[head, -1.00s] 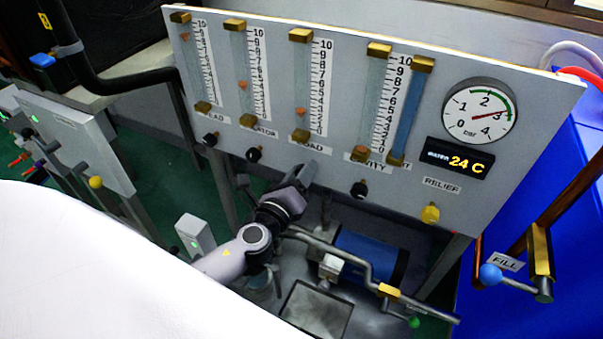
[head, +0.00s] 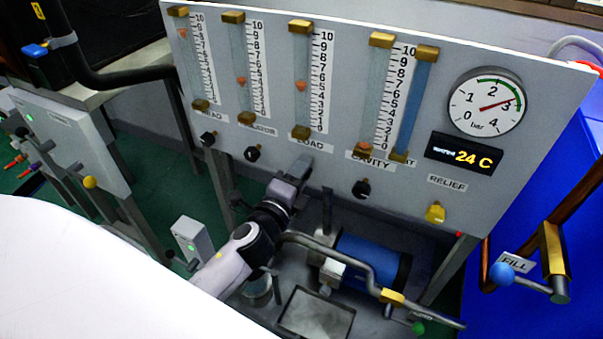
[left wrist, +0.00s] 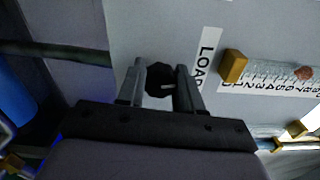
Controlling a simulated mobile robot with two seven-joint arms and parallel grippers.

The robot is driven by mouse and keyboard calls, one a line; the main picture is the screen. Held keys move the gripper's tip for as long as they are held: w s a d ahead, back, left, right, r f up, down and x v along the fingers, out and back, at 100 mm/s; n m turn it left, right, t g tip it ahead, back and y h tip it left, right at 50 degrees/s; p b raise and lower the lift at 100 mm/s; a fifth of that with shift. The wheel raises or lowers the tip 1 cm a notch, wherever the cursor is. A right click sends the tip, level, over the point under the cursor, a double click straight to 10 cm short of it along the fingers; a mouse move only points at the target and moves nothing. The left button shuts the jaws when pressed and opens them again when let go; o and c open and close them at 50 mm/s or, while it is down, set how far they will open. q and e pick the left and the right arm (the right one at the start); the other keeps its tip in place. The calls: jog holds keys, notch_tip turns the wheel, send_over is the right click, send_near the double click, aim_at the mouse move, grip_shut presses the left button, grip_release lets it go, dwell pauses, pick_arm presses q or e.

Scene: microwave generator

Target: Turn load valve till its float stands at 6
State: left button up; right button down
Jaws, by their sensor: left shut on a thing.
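The load valve's black knob (left wrist: 160,80) shows in the left wrist view between the fingers of my left gripper (left wrist: 160,88), which is shut on it. In the head view my left gripper (head: 299,170) reaches up to the panel below the LOAD label (head: 310,144) and hides the knob. The load tube's orange float (head: 301,86) stands at roughly 4 to 5 on its scale. The float also shows in the left wrist view (left wrist: 302,73). My right gripper is not in view.
Neighbouring black knobs are at the left (head: 252,154) and under the cavity tube (head: 361,189). A yellow relief knob (head: 435,212) is further right. The pressure gauge (head: 487,106) reads about 3 bar. A bent pipe (head: 350,260) runs below the panel.

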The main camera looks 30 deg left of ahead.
pick_arm(q)
jog(key=shift+a+n, duration=0.25)
jog(key=shift+n, duration=0.15)
jog(key=o, duration=1)
jog(key=shift+o, duration=0.2)
jog(key=shift+d, duration=0.1)
jog(key=s, duration=0.7)
jog(key=shift+d, duration=0.2)
jog(key=shift+s, duration=0.1)
